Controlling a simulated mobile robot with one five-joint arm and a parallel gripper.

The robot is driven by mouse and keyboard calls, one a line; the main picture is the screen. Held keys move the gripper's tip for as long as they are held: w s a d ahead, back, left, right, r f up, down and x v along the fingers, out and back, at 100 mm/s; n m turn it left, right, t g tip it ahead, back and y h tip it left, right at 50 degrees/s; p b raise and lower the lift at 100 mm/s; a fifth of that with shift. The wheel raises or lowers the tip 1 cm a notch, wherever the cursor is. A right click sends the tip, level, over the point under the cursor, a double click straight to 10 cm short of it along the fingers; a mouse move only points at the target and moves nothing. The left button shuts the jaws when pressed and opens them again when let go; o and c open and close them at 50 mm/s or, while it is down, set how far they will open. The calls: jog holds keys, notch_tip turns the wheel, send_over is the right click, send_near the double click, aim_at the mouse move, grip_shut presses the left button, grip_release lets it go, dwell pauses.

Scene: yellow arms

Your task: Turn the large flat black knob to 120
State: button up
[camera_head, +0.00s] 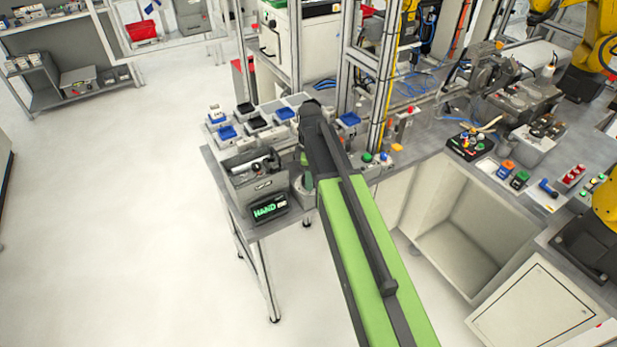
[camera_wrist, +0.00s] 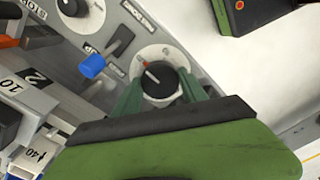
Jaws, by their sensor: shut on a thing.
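A round black knob (camera_wrist: 159,82) with a pale pointer line sits on a white dial plate (camera_wrist: 150,53) with a small orange-red mark near the pointer's tip. The scale numbers are too small to read. My gripper (camera_wrist: 157,90) has its green fingers shut on the knob's sides in the wrist view. In the head view, my dark wrist and green arm reach to the bench, and my gripper (camera_head: 307,182) is mostly hidden. The knob is hidden there. Another dark knob (camera_wrist: 72,6) on a white dial shows at the wrist view's upper left.
A blue-tipped lever (camera_wrist: 93,66) stands left of the knob on the same grey panel. Grey blocks with number labels (camera_wrist: 37,79) lie at the left. A dark box with a green-lit "HAND" display (camera_head: 269,208) is at the bench's front edge. Open floor lies left.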

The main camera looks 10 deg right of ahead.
jog(key=o, duration=1.4)
jog(key=shift+s+a, duration=0.15)
jog(key=shift+a, duration=0.05)
jog(key=shift+d, duration=0.1)
notch_tip(320, 180, up, 17)
jog(key=p, duration=1.7)
jog(key=shift+r, duration=0.2)
